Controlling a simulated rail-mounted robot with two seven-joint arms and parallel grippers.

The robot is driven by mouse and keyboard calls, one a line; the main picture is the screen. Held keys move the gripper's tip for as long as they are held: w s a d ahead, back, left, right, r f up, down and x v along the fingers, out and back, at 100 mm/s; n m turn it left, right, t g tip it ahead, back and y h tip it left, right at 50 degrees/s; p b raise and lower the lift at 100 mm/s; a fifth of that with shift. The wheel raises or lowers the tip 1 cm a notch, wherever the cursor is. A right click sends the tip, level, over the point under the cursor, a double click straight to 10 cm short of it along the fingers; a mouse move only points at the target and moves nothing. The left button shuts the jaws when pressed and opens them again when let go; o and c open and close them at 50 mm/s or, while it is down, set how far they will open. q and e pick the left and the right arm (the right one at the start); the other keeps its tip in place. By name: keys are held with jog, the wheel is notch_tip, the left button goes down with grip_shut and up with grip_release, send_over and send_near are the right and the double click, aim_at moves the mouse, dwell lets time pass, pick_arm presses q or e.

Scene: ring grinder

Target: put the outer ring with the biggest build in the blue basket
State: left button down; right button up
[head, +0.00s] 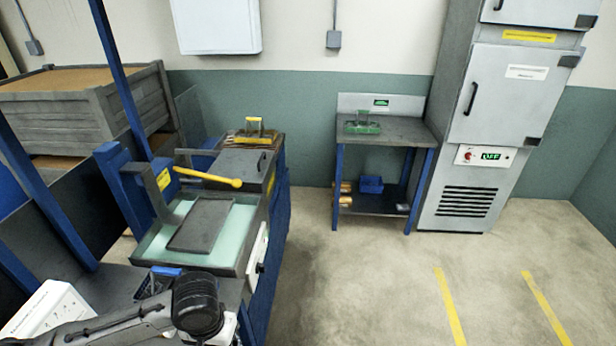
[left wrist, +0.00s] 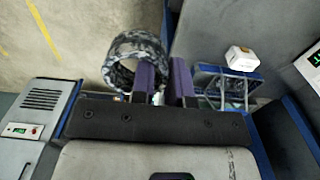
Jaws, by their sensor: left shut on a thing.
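My left gripper (left wrist: 164,76) shows in the left wrist view with two purple fingers. It is shut on the wall of an outer ring (left wrist: 122,43), which is dark grey and mottled. The ring's opening faces the camera, and one finger seems to pass inside it. The ring is held clear of surfaces, above the floor and the bench edge. A blue wire basket (left wrist: 228,82) lies to the right of the fingers, apart from the ring. The basket also shows in the head view (head: 156,281), partly behind my left arm. The gripper's fingers and the ring are hidden in the head view.
A small white box (left wrist: 242,59) stands beside the basket. A tray (head: 160,245) with a dark plate (head: 201,224) and a yellow-handled lever (head: 210,179) is behind it. A small table (head: 400,128) holds a green fixture (head: 362,125). The floor at right is clear.

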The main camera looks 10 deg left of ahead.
pick_arm(q)
jog(key=w+d+r+m, duration=0.1)
jog(key=w+d+r, duration=0.2)
jog(key=r, duration=0.3)
jog(key=w+d+r, duration=0.2)
jog(key=d+r, duration=0.1)
jog(key=r, duration=0.2)
jog(key=s+r+p, duration=0.4)
jog(key=r+p, duration=0.6)
jog(key=p, duration=0.2)
jog(key=s+r+p, duration=0.4)
jog(key=r+p, duration=0.7)
jog(key=shift+s+a+p, duration=0.15)
jog(key=shift+a+p, duration=0.1)
jog(key=shift+p, duration=0.15)
